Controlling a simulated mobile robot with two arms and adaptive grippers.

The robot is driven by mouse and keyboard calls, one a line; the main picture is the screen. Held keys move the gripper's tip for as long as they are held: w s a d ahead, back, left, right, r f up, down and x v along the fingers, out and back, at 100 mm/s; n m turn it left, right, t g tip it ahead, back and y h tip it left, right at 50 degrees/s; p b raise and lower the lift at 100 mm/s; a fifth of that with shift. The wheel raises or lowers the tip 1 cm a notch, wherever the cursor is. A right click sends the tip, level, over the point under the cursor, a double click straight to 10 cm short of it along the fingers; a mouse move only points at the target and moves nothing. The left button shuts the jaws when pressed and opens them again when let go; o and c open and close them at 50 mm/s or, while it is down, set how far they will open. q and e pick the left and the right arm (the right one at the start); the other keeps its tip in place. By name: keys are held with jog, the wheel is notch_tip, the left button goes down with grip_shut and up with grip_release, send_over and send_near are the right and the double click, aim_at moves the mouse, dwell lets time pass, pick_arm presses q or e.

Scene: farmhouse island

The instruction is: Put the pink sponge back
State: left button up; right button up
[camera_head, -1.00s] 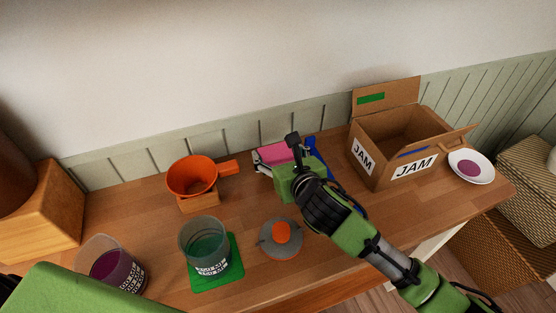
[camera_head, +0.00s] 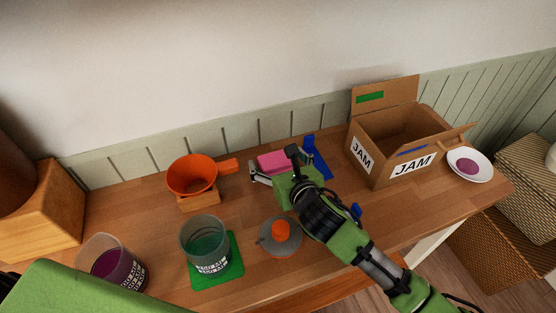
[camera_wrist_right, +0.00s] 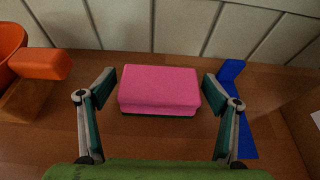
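The pink sponge (camera_head: 273,160) lies on the wooden counter near the wall. In the right wrist view the sponge (camera_wrist_right: 160,88) sits between my right gripper's two fingers (camera_wrist_right: 159,92), with a narrow gap on each side. A dark green layer shows under its front edge. My right gripper (camera_head: 273,175) is open and low over the counter; it partly hides the sponge in the head view. A blue stand (camera_head: 317,162) with an upright part is just right of the sponge, and it also shows in the right wrist view (camera_wrist_right: 231,72). My left gripper is out of view.
An orange funnel (camera_head: 190,173) on a wooden block is left of the sponge. A glass (camera_head: 204,240) on a green mat (camera_head: 232,268) and a grey disc with an orange knob (camera_head: 281,231) are in front. A JAM box (camera_head: 385,173) stands right, beside a white plate (camera_head: 482,177).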

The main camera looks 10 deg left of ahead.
jog(key=shift+r, duration=0.2)
jog(key=v, duration=1.2)
jog(key=shift+r, duration=0.1)
